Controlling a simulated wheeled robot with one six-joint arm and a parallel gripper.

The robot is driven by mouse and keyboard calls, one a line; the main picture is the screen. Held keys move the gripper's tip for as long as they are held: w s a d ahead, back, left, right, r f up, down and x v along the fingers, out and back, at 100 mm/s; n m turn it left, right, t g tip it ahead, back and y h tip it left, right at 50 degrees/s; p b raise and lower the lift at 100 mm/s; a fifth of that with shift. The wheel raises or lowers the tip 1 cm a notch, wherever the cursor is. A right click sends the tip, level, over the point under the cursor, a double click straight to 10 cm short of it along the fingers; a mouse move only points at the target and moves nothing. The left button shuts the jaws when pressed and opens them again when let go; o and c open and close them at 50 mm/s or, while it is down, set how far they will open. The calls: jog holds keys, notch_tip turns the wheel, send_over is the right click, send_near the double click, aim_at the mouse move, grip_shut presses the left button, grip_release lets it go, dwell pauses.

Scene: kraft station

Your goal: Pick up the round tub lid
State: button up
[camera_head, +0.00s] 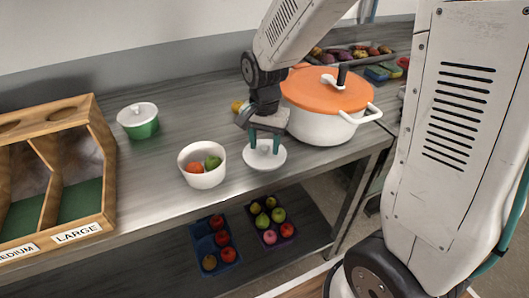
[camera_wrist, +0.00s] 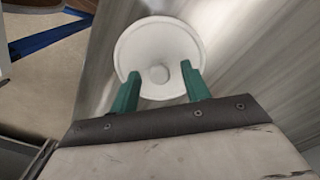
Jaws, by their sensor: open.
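The round tub lid (camera_head: 265,157) is a white disc with a small knob at its middle. It lies on the grey table near the front edge, right of a white tub with fruit. My gripper (camera_head: 264,143) is above the lid, its green fingers open and pointing down. In the wrist view the lid (camera_wrist: 160,50) fills the top middle, and its knob (camera_wrist: 159,74) shows between the two fingertips (camera_wrist: 160,74). The fingers are on either side of the knob with gaps. I cannot tell how far the fingertips are above the lid.
The white tub (camera_head: 203,177) holds fruit. A white pot with an orange lid (camera_head: 326,91) stands close to the right. A green tub with a white lid (camera_head: 139,120) and a wooden sorter (camera_head: 74,232) are left. Fruit trays (camera_head: 270,219) lie on the lower shelf.

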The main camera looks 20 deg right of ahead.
grip_shut()
dwell(0.4)
